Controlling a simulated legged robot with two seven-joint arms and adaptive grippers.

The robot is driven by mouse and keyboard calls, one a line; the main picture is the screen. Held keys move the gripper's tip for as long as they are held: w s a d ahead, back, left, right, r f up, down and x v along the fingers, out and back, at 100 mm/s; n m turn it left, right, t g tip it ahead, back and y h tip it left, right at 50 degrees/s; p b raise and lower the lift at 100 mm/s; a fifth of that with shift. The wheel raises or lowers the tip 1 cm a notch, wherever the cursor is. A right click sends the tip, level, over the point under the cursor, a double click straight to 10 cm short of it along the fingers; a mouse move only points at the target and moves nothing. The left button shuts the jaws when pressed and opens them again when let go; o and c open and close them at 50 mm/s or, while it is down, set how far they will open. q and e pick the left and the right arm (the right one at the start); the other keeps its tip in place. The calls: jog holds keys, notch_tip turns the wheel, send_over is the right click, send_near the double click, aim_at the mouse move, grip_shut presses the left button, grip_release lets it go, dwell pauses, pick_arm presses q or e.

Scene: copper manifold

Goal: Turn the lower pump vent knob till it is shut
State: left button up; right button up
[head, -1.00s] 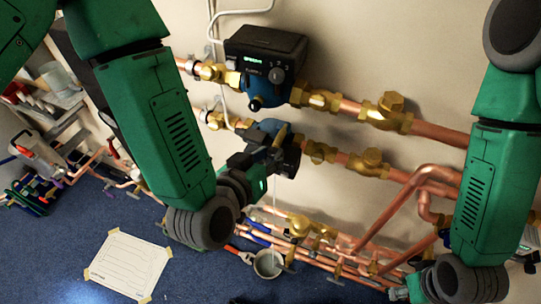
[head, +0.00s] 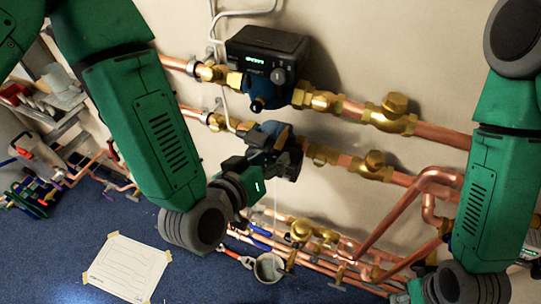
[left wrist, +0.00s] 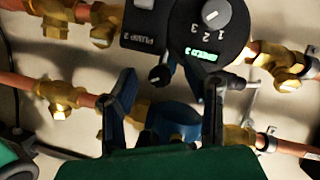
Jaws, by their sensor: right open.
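The lower pump (head: 293,160), with a black head and blue body, sits on the lower copper pipe run, partly hidden by my left gripper (head: 264,150). In the left wrist view, turned upside down, the pump head (left wrist: 185,30) shows the label "PUMP 2", a numbered dial and a green display. A small black vent knob (left wrist: 160,75) appears between the two spread fingers of my left gripper (left wrist: 169,85). The fingers look apart from the knob; depth is hard to judge. My right gripper (head: 415,289) is open, low at the right, mostly cut off or hidden.
The upper pump (head: 268,68) sits just above on the upper pipe. A thin pale stream falls from the lower pump towards a small pot (head: 269,267). Copper pipes and brass valves (head: 375,165) crowd the right. A paper sheet (head: 128,268) lies on the blue floor.

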pick_arm(q)
jog(key=shift+w+r, duration=0.15)
jog(key=shift+r, duration=0.4)
notch_tip(320, 180, up, 9)
